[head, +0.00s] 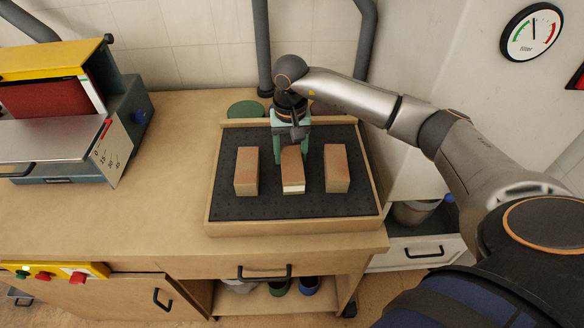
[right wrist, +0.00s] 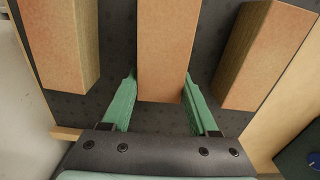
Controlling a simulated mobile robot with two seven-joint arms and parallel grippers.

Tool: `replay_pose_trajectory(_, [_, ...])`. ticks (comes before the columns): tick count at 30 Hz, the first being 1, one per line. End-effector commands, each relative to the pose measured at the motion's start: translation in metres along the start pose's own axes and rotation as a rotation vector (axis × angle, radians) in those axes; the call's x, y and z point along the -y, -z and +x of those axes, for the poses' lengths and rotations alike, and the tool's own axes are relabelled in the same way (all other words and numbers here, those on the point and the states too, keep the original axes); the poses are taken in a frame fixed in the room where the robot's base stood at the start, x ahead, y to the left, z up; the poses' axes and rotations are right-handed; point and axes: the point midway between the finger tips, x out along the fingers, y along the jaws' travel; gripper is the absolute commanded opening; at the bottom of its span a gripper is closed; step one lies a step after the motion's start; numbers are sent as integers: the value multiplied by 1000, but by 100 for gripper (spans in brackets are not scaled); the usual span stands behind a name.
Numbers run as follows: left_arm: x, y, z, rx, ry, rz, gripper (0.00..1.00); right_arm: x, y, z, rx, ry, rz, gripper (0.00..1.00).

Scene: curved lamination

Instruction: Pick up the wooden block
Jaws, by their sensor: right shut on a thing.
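Three wooden blocks stand in a row on a dark studded mat (head: 235,207) inside a shallow wooden tray. The middle block (head: 292,172) shows a pale band on its lower front. My right gripper (head: 291,156) comes down from behind and is shut on the middle block near its back end. In the right wrist view its green fingers (right wrist: 160,88) lie on either side of the middle block (right wrist: 165,45). Whether the block touches the mat is hard to tell. My left gripper is not in view.
A left block (head: 247,171) and a right block (head: 337,168) flank the middle one with narrow gaps. The tray's wooden rim (head: 290,227) surrounds the mat. A machine with a yellow top (head: 55,60) stands at left. Bare tabletop (head: 165,195) lies between.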

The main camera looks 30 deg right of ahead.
Motion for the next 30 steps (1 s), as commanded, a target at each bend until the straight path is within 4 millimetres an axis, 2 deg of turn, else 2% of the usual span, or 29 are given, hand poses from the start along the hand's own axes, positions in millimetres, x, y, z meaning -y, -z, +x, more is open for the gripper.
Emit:
replay_pose_trajectory(1, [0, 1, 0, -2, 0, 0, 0, 0, 0, 0, 0, 0, 0, 34])
replay_pose_trajectory(9, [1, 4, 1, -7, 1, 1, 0, 0, 0, 0, -1, 0, 0, 4])
replay_pose_trajectory(17, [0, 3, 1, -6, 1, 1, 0, 0, 0, -2, -2, 1, 0, 4])
replay_pose_trajectory(21, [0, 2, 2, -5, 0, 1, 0, 0, 1, -10, -4, 1, 0, 4])
replay_pose_trajectory(26, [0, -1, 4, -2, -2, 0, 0, 1, 0, -37, -7, 3, -1, 4])
replay_pose_trajectory(30, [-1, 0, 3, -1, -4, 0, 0, 13, -27, -69, -7, 4, -7, 4])
